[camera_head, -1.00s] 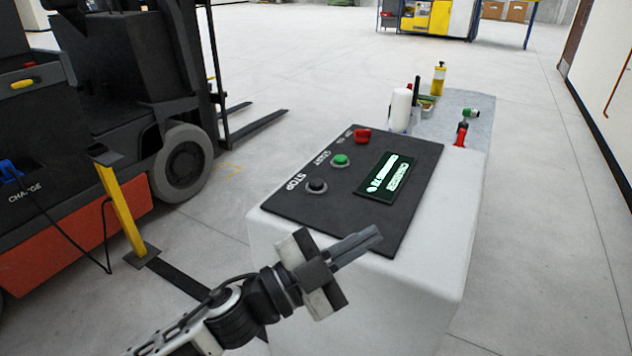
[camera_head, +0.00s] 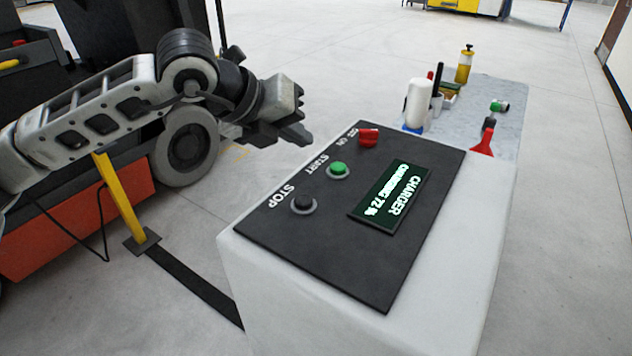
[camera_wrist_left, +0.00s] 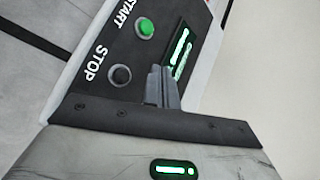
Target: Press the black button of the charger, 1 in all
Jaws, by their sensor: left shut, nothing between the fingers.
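The charger (camera_head: 420,266) is a white box with a black sloped panel on top. Its black button (camera_head: 303,204), labelled STOP, sits at the panel's near left and also shows in the left wrist view (camera_wrist_left: 120,75). My left gripper (camera_head: 303,135) is shut and empty, raised in the air beyond and above the STOP button, near the panel's left edge in the head view. In the left wrist view the closed fingers (camera_wrist_left: 163,88) appear to the right of the black button, apart from it. My right gripper is not in view.
A green START button (camera_head: 338,169) and a red switch (camera_head: 368,137) lie along the panel past STOP. A lit screen (camera_head: 391,192) reads CHARGER. A grey table behind holds a white cylinder (camera_head: 418,102) and bottles. A yellow post (camera_head: 122,197) and a forklift stand left.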

